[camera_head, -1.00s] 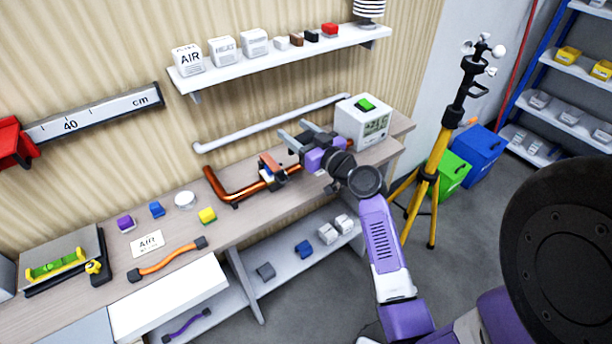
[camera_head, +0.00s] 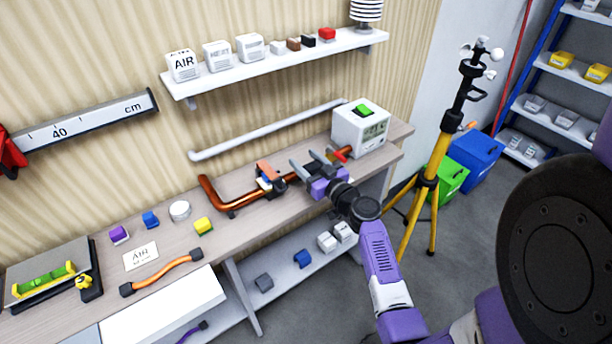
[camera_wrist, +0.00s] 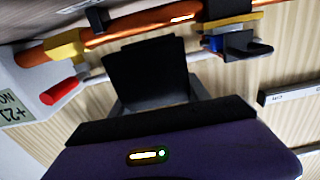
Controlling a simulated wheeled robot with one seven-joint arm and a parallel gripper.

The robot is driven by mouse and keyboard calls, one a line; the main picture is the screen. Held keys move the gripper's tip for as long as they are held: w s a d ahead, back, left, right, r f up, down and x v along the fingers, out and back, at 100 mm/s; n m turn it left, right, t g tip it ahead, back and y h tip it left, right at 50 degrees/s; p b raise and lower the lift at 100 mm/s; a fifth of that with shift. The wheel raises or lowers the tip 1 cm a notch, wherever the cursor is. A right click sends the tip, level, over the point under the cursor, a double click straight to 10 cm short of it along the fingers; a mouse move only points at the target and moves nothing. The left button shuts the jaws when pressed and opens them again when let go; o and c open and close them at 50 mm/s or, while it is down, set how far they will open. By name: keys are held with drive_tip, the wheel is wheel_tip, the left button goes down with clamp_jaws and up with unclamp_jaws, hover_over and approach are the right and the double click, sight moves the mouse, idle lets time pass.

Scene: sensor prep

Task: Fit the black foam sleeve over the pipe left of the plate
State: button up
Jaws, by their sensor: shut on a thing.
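My gripper (camera_head: 314,167) is shut on a dark block that looks like the black foam sleeve (camera_wrist: 147,74); the fingers hide part of it in the head view. The copper pipe (camera_head: 252,200) runs along the bench, with a bend up at its left end. It also crosses the top of the wrist view (camera_wrist: 130,32). The plate with orange and blue parts (camera_head: 267,175) sits on the pipe, left of my gripper in the head view. The held block appears apart from the pipe, but the exact gap cannot be told.
A red handle (camera_wrist: 62,90) is near the pipe's right end, beside the white meter (camera_head: 361,128). A white pipe (camera_head: 265,131) runs along the wall behind. An orange hose (camera_head: 162,272) and small coloured blocks lie on the bench's left part. A yellow tripod (camera_head: 441,160) stands right.

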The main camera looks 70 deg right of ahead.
drive_tip(key=shift+f+b, duration=0.45)
drive_tip(key=shift+f, duration=1.95)
drive_tip(key=shift+f+b, duration=0.2)
drive_tip(key=shift+b, duration=0.1)
drive_tip(key=o, duration=1.3)
drive_tip(key=shift+r, duration=0.1)
drive_tip(key=shift+r, duration=0.1)
